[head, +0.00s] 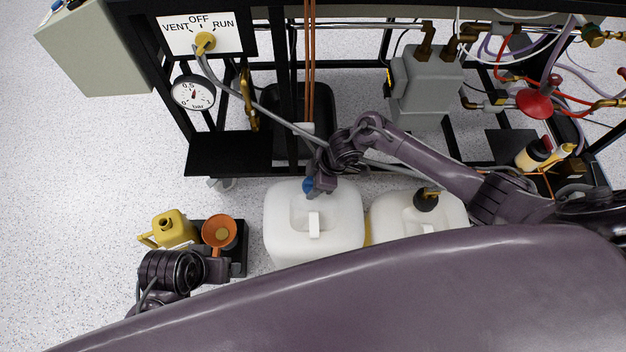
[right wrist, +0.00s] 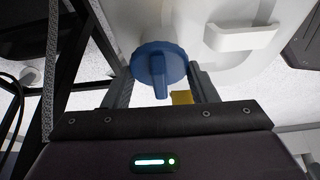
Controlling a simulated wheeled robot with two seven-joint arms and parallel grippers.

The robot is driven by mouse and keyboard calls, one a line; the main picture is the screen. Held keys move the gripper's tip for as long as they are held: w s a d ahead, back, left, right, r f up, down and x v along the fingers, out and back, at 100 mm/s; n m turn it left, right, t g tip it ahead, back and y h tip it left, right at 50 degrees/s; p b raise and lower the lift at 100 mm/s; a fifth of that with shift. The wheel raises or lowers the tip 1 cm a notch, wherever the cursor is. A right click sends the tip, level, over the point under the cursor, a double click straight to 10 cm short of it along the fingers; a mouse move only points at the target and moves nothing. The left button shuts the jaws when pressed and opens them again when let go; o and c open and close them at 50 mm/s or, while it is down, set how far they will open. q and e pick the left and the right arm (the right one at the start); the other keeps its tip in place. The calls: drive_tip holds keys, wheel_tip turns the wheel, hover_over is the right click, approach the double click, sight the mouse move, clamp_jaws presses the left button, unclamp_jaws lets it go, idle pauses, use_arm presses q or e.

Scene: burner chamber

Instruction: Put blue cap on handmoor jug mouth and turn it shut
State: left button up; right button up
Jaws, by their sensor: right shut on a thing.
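The blue cap (head: 308,186) is at the far edge of the left white jug (head: 285,240), by its top. My right gripper (head: 317,184) reaches down over it from the right. In the right wrist view the ribbed cap (right wrist: 158,66) with its raised bar sits between the two fingers of my right gripper (right wrist: 160,85), which is shut on it. The white jug (right wrist: 215,15) is right behind the cap; the mouth is hidden, so I cannot tell whether the cap is seated. My left gripper (head: 216,270) is beside the black tray; its fingers are unclear.
A second white jug (head: 390,230) with a black-topped fitting (head: 427,200) stands close on the right. An orange funnel (head: 219,230) and a yellow can (head: 172,228) are at the black tray (head: 240,262). The black frame (head: 228,153) with pipes stands behind. Floor at left is clear.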

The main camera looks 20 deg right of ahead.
drive_tip(key=shift+s+r+m+t+h+p, duration=0.1)
drive_tip(key=shift+m+t+h+p, duration=0.2)
drive_tip(key=shift+m+p, duration=0.75)
drive_tip(key=shift+r+m+t+h+p, duration=0.1)
drive_tip(key=shift+m+t+p, duration=0.3)
drive_tip(key=shift+m+p, duration=0.6)
drive_tip(key=shift+f+m+p, duration=0.1)
drive_tip(key=shift+m+p, duration=0.2)
drive_tip(key=shift+m, duration=0.25)
drive_tip(key=shift+f, duration=0.1)
drive_tip(key=shift+a+m+t+h+p, duration=0.1)
drive_tip(key=shift+m+t+h+p, duration=0.2)
drive_tip(key=shift+m+p, duration=0.35)
drive_tip(key=shift+m+t+h+p, duration=0.35)
drive_tip(key=shift+m+p, duration=0.35)
drive_tip(key=shift+m, duration=0.55)
drive_tip(key=shift+m+h+p, duration=0.35)
drive_tip(key=shift+m+h, duration=0.1)
drive_tip(key=shift+m, duration=0.75)
